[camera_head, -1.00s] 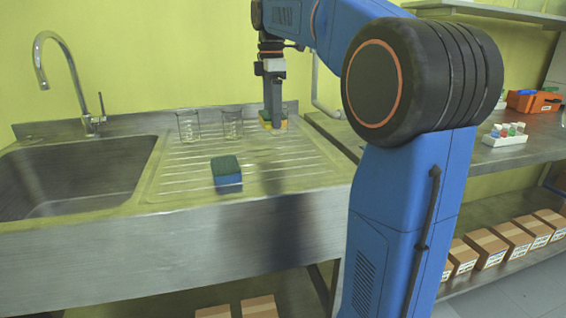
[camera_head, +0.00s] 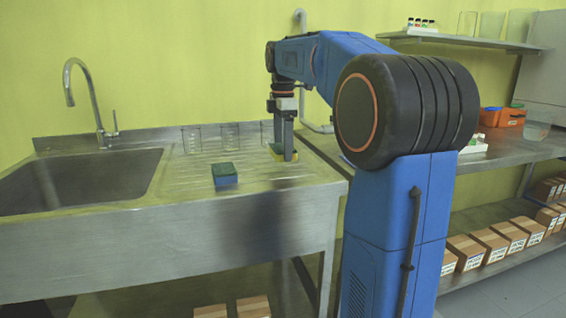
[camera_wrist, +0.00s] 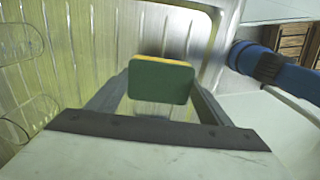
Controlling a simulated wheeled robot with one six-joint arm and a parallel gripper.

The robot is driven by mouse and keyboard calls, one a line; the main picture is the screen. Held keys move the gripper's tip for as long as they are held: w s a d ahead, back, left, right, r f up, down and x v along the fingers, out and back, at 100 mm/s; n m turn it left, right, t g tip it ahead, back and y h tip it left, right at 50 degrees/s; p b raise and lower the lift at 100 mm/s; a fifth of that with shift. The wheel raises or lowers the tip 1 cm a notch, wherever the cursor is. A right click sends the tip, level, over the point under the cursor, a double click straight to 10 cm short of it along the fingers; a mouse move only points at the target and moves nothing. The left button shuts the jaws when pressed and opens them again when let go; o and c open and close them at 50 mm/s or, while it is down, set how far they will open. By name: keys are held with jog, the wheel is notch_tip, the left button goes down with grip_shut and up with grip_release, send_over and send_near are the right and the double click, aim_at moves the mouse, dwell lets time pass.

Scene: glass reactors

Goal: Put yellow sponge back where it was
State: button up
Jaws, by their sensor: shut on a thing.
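The yellow sponge (camera_head: 293,154) has a green scouring face and is at the right part of the steel drainboard (camera_head: 250,184). My gripper (camera_head: 283,154) points down and is shut on it. In the wrist view the sponge (camera_wrist: 160,82) sits between the two fingers of my gripper (camera_wrist: 155,95), green face toward the camera and a thin yellow edge at the top. Whether the sponge touches the drainboard or hangs just above it, I cannot tell.
A blue sponge with a green top (camera_head: 225,175) lies on the drainboard's front middle. The sink basin (camera_head: 80,180) and faucet (camera_head: 88,100) are at left. A steel bench (camera_head: 500,146) is at right.

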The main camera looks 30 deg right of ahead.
aim_at(283, 171)
jog(key=shift+f, duration=2.3)
jog(key=shift+f, duration=0.15)
jog(key=o, duration=1)
jog(key=shift+c, duration=0.2)
notch_tip(283, 171, up, 12)
jog(key=shift+r, duration=0.15)
jog(key=s+a+f+m+t, duration=0.1)
jog(key=s+a+f+m, duration=0.4)
jog(key=s+f, duration=0.4)
jog(key=s+a+f+m+t, duration=0.2)
jog(key=s+a+f+m, duration=0.3)
jog(key=s+f, duration=0.5)
jog(key=s+a+f+m+t, duration=0.1)
jog(key=s+a+f+m, duration=0.3)
jog(key=s+f, duration=0.6)
jog(key=shift+s+a+f+m+t, duration=0.25)
jog(key=shift+s+a+m+t, duration=0.25)
jog(key=shift+a, duration=0.4)
